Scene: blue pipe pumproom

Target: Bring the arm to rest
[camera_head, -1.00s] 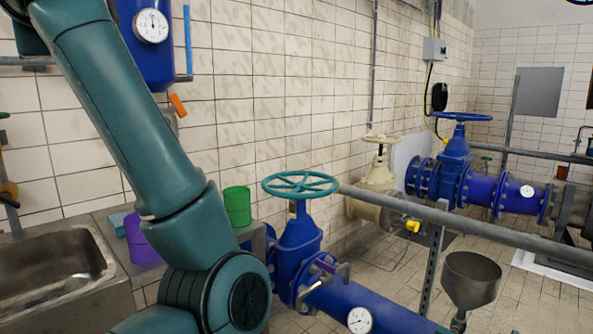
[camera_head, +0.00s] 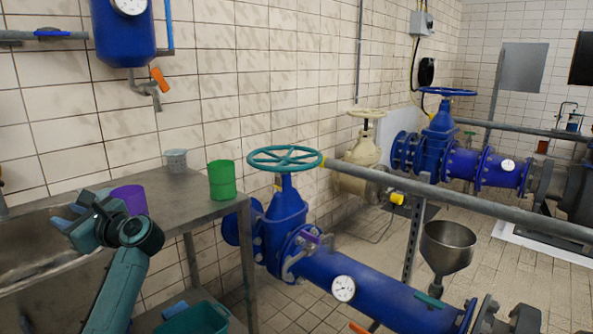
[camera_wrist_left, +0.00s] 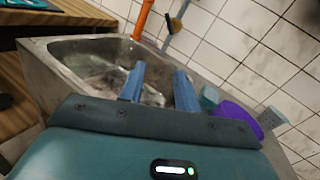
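My left gripper (camera_head: 70,216) is at the lower left of the head view, in front of the sink and left of the purple cup (camera_head: 132,199). In the left wrist view its two blue fingers (camera_wrist_left: 160,76) stand apart with nothing between them, with the sink basin behind them. My left arm reaches up from the bottom edge of the head view. My right gripper is not in view.
A steel sink (camera_head: 35,240) adjoins a counter (camera_head: 185,207) bearing a green cup (camera_head: 222,181) and a grey cup (camera_head: 176,161). A blue pipe (camera_head: 385,295) with a teal handwheel (camera_head: 285,159) lies to the right. A teal bin (camera_head: 195,318) sits below.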

